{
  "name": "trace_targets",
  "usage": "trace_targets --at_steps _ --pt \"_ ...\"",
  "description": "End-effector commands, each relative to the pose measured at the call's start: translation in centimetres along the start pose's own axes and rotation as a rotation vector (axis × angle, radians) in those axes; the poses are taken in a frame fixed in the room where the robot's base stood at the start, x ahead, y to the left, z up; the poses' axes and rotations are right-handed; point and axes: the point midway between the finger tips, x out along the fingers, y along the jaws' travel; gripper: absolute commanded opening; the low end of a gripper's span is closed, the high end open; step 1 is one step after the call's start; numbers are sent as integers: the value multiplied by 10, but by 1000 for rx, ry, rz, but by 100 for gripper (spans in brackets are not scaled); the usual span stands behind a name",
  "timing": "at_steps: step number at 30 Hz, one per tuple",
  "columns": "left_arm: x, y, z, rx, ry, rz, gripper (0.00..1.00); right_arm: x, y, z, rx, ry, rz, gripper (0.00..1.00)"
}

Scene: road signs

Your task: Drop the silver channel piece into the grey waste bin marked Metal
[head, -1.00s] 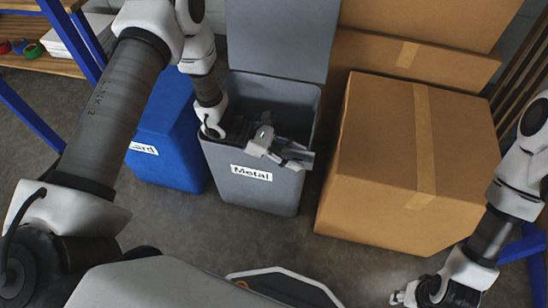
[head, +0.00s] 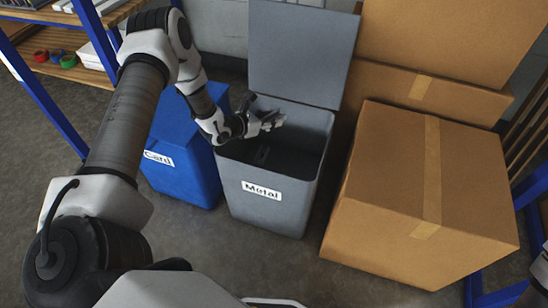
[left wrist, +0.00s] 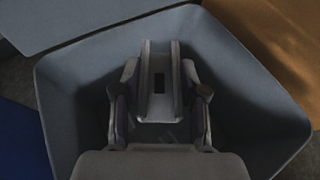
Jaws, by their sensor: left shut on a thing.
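The grey waste bin (head: 240,205) marked Metal stands on the floor with its lid (head: 302,55) raised. My left gripper (head: 262,124) is over the open bin, toward its back left. In the left wrist view the gripper (left wrist: 160,85) is shut on the silver channel piece (left wrist: 158,104), with a finger on each side. The channel lies within the outline of the bin's rim (left wrist: 62,62). In the head view the channel is hard to tell from the fingers. My right gripper is out of view.
A blue bin (head: 180,180) marked Card stands close on the left. A large cardboard box (head: 385,190) stands on the right, with more boxes (head: 430,95) behind. A shelf (head: 75,70) with blue posts is at the far left. Small dark shapes in the bin are unclear.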

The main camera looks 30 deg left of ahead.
Motion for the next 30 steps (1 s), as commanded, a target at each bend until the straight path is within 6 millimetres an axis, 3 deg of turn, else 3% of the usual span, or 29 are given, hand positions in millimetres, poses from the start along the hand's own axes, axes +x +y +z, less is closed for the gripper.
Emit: trace_targets --at_steps 1,6,15,16,18,30 --pt "5 0 -13 0 2 -1 6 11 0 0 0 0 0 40" --pt "13 0 -31 1 0 -1 6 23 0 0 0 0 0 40" --pt "14 0 -33 1 0 -1 6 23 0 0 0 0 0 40" --pt "14 0 -33 1 0 -1 49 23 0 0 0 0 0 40" --pt "14 0 -33 1 0 -1 71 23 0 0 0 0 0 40" --pt "6 0 -32 -2 1 0 71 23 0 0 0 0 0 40"
